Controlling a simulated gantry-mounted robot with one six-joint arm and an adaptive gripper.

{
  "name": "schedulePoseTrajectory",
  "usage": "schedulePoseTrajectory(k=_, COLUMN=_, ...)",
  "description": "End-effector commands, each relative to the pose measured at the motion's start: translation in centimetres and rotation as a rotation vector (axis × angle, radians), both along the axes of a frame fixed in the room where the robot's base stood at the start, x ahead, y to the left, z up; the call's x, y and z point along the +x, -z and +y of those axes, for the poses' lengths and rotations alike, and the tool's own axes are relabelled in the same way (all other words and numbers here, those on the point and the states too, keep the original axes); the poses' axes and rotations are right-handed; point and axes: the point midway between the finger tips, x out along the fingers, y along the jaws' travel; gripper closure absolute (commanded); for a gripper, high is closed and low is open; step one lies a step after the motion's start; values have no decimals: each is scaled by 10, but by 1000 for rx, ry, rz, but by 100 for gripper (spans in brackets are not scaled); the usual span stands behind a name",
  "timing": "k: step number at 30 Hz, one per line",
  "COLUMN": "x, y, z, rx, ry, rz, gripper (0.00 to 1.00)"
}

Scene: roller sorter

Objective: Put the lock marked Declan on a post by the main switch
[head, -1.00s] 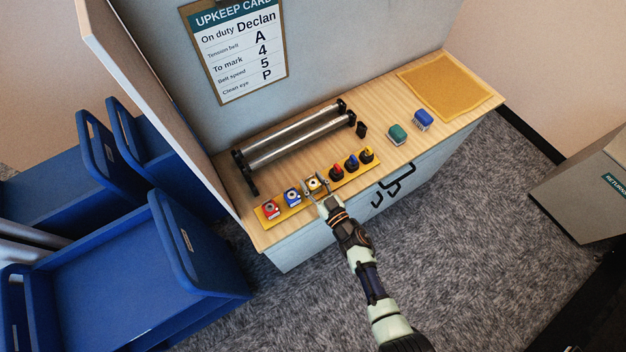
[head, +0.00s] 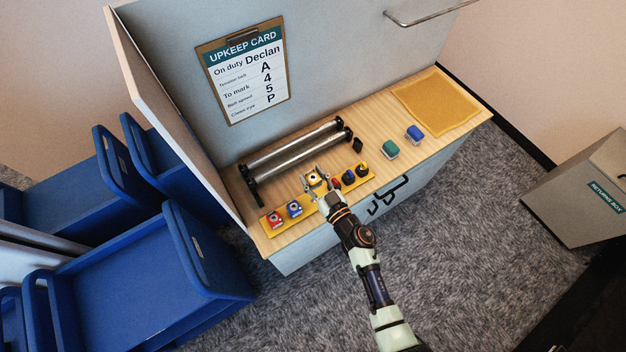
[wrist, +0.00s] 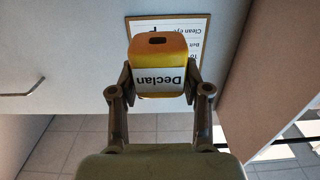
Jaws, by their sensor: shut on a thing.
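My gripper (head: 319,187) is shut on the yellow lock (head: 314,178), and the lock appears raised above the yellow strip (head: 307,206) on the bench. In the wrist view the yellow lock (wrist: 159,62) sits between both fingers, and its white label reads Declan, upside down. A red lock (head: 274,218) and a blue lock (head: 294,208) stand on the left end of the strip. Red, blue and yellow-topped dark pieces (head: 349,177) stand on its right part. I see no main switch or posts in these views.
A roller pair (head: 292,160) lies behind the strip on the wooden bench. A green brush (head: 389,149), a blue brush (head: 414,134) and a yellow mat (head: 441,98) lie to the right. An upkeep card (head: 244,75) hangs on the panel. Blue carts (head: 150,270) stand left, a returns box (head: 590,195) right.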

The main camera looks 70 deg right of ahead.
Motion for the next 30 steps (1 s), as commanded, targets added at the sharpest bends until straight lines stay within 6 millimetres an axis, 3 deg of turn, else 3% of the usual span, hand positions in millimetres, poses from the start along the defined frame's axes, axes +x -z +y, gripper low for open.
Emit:
schedulePoseTrajectory(k=1, x=0, y=-28, z=0, rx=-2, ry=0, rz=-1, gripper=93)
schedulePoseTrajectory(k=6, x=0, y=-57, z=0, rx=0, ry=0, rz=0, gripper=93)
schedulePoseTrajectory(k=17, x=0, y=-69, z=0, rx=0, ry=0, rz=0, gripper=93)
schedulePoseTrajectory(k=30, x=0, y=-97, z=0, rx=0, ry=0, rz=0, gripper=93)
